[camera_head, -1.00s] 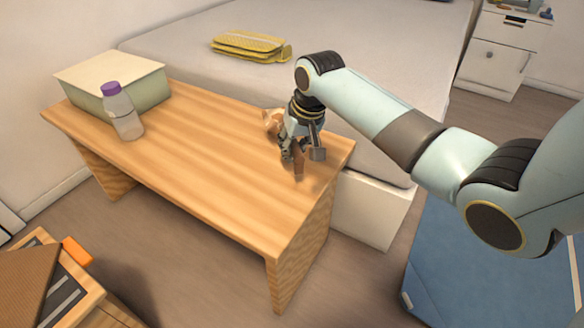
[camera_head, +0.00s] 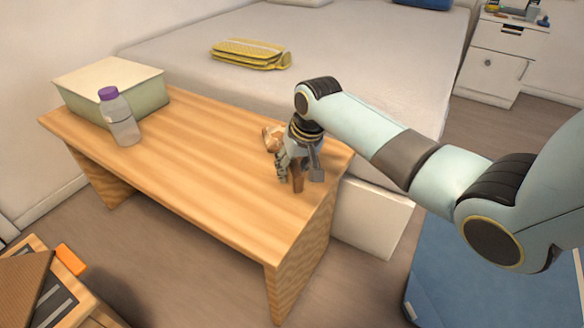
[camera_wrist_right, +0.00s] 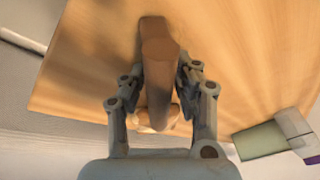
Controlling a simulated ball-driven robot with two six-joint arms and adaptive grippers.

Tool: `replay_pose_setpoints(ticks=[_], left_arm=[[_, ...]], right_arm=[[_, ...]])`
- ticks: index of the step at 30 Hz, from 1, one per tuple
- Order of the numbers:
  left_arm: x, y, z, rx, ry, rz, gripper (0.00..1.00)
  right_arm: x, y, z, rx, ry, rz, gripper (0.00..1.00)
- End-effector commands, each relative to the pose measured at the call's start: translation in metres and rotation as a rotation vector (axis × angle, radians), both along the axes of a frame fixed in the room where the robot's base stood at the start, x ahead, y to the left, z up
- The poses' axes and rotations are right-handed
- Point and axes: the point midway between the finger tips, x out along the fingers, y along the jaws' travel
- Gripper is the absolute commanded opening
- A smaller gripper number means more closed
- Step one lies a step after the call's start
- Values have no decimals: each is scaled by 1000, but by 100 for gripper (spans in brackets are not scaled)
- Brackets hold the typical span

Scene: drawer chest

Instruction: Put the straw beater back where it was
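The straw beater has a brown handle (camera_head: 297,181) and a paler tan part (camera_head: 271,138), seen at the right end of the wooden table (camera_head: 205,150). My right gripper (camera_head: 289,172) points down over that end, its fingers on both sides of the beater. In the right wrist view the brown handle (camera_wrist_right: 160,60) runs between the two fingers (camera_wrist_right: 161,82), which press close against it. The tan part lies partly behind the gripper. I cannot tell whether the beater touches the tabletop. My left gripper is not in view.
A pale green box (camera_head: 110,90) and a purple-capped bottle (camera_head: 121,120) stand at the table's left end. A bed (camera_head: 380,60) with a folded yellow cloth item (camera_head: 250,53) is behind. An open drawer chest (camera_head: 50,295) is lower left. The table's middle is clear.

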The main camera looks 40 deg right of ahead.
Motion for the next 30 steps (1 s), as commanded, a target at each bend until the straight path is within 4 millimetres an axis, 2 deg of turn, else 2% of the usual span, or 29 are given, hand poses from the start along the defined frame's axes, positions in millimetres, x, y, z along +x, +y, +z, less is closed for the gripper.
replay_pose_setpoints(ticks=[7,10,13,21,25,30], left_arm=[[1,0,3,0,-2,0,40],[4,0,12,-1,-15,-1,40],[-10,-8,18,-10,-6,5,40],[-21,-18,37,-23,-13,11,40],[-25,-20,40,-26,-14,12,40],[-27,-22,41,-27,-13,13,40]], right_arm=[[-1,0,7,0,-1,0,30],[-4,-1,24,0,-4,0,30],[-10,-2,47,-1,-6,0,30],[-28,-5,100,-1,-3,1,30],[-32,-5,114,0,-2,0,30],[-35,-5,118,0,0,-1,30]])
